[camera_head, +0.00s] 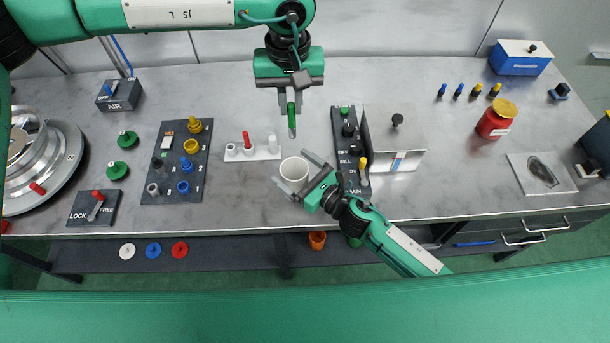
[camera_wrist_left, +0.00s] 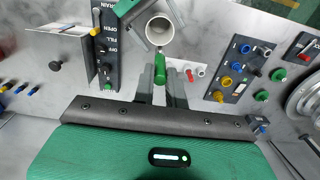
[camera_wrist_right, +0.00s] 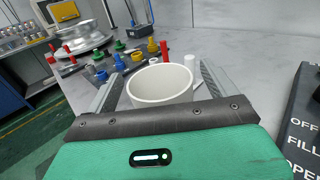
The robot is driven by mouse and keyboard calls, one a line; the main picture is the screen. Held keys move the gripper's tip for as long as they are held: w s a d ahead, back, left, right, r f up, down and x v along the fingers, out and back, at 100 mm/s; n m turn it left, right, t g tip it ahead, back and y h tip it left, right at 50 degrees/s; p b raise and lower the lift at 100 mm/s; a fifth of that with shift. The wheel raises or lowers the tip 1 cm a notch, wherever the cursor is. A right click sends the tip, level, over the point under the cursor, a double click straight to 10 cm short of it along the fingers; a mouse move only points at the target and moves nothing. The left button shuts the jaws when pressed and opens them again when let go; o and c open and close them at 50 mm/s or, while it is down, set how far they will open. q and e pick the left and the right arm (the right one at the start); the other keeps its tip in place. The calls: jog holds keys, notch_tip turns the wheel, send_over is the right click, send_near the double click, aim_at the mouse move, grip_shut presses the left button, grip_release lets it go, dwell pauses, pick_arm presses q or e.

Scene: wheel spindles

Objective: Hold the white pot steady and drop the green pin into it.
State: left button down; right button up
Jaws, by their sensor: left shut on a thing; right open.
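The white pot (camera_head: 294,170) stands upright on the grey table near its front edge. My right gripper (camera_head: 291,174) is open, with its fingers on either side of the pot; in the right wrist view the pot (camera_wrist_right: 160,84) sits between the fingers, and contact is unclear. The green pin (camera_head: 291,115) is shut in my left gripper (camera_head: 289,108) and hangs down with a grey lower end, behind the pot in the head view. In the left wrist view the green pin (camera_wrist_left: 160,68) shows between the fingers, beside the pot's (camera_wrist_left: 160,30) open mouth.
A white holder (camera_head: 262,155) with a red pin (camera_head: 246,140) and white pieces lies just left of the pot. A dark switch panel (camera_head: 350,150) and a metal box (camera_head: 394,140) stand to the right. A dark tray (camera_head: 176,180) of coloured parts is farther left.

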aim_at(293, 137)
jog(key=shift+a, duration=0.1)
jog(key=shift+c, duration=0.2)
jog(key=c, duration=1)
pick_arm(q)
jog(key=shift+f, duration=6.5)
jog(key=c, duration=1.3)
grip_release()
jog(key=shift+c, duration=0.2)
notch_tip(293, 137, up, 12)
